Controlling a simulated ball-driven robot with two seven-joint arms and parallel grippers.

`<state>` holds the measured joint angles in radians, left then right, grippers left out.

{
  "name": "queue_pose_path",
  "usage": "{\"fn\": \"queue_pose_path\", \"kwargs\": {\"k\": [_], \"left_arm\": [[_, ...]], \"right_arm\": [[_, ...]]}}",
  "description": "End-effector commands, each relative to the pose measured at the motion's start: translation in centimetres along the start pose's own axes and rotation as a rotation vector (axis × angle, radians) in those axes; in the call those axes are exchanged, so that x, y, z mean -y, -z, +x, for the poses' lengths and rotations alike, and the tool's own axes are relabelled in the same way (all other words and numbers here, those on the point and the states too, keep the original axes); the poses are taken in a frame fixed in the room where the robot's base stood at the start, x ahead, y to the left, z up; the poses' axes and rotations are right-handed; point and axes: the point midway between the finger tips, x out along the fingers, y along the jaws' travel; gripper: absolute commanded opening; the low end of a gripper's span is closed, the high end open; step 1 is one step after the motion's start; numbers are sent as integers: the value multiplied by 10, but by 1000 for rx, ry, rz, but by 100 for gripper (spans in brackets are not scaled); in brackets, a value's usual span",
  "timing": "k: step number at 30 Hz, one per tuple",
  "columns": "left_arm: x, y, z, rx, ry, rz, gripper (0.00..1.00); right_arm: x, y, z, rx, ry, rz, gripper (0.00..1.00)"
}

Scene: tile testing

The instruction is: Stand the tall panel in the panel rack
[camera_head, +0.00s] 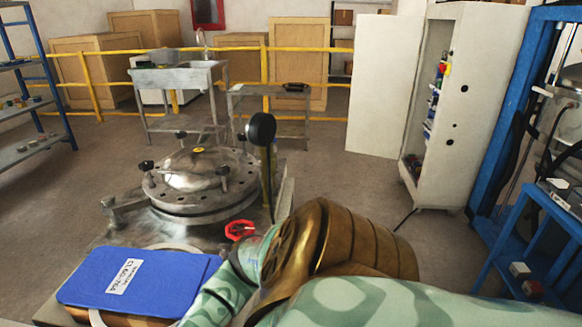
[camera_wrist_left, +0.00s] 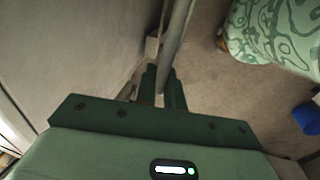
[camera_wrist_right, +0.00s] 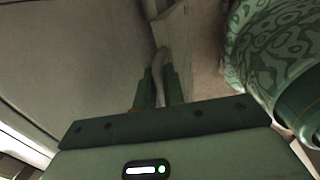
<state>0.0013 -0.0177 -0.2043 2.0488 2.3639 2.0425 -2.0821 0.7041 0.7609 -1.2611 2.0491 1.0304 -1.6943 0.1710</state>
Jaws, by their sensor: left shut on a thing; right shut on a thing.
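A large flat pale grey surface, which looks like the tall panel, fills the left of the left wrist view (camera_wrist_left: 75,45) and of the right wrist view (camera_wrist_right: 75,60). My left gripper (camera_wrist_left: 164,78) is shut on a slim grey bar that looks like part of the panel. My right gripper (camera_wrist_right: 156,78) is shut on a similar thin grey piece beside the same kind of surface. Neither gripper shows in the head view, where my own arm covers the lower right. I cannot make out the panel rack in any view.
A yellow railing (camera_head: 300,48) crosses the back. The middle floor (camera_head: 345,185) is clear.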

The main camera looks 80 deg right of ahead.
Motion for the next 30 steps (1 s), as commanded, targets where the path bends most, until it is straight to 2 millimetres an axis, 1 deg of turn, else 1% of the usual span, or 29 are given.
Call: {"fn": "queue_pose_path", "kwargs": {"k": [1,8,15,20,30], "left_arm": [[-1,6,0,-16,-5,-2,0],[1,6,0,-16,-6,-2,0],[23,5,0,-17,-30,-1,0],[34,6,0,-17,-46,-1,0],[36,5,0,-16,-52,0,0]], "right_arm": [[-2,-5,0,14,-5,1,0],[0,-5,0,13,-7,0,0],[22,-5,1,13,-30,-1,0],[33,-5,1,13,-46,0,0],[36,-5,0,13,-52,0,0]]}}
